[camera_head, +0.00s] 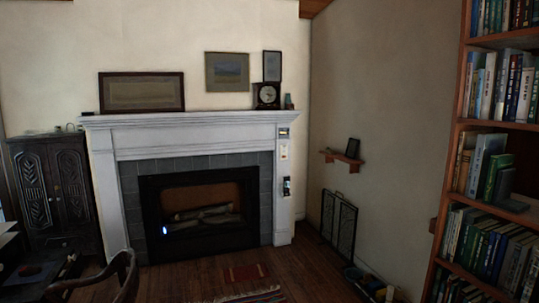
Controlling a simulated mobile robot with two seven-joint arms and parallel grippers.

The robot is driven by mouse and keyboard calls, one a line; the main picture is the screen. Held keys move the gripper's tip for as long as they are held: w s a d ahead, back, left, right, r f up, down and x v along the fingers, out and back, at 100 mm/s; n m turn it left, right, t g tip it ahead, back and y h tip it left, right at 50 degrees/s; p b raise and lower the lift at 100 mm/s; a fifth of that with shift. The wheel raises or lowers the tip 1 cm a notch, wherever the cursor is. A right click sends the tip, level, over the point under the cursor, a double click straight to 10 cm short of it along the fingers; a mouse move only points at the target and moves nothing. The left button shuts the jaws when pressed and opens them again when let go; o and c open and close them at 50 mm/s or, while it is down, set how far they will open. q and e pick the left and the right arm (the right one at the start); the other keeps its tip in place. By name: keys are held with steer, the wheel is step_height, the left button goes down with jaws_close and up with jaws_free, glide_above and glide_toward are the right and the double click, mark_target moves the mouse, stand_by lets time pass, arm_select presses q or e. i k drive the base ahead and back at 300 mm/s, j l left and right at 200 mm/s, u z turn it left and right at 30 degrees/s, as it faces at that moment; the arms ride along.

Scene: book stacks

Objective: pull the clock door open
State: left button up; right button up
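A small dark clock (267,95) with a pale round face stands on the right part of the white mantel, above the fireplace. Its door cannot be made out at this size, so I cannot tell whether it is open or shut. Neither of my grippers shows in the head view, and nothing is seen touching the clock.
The white mantel (190,119) frames a dark fireplace (200,212). A carved dark cabinet (52,190) stands at the left, with a chair (105,277) in front. A full bookshelf (459,130) fills the right side. Wooden floor with a striped rug (247,280) lies before the hearth.

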mark_target(257, 85)
steer(key=i+l+z, duration=0.3)
steer(key=i, duration=0.35)
steer(key=i+j+z, duration=0.1)
steer(key=i+z, duration=0.15)
steer(key=i, duration=2.15)
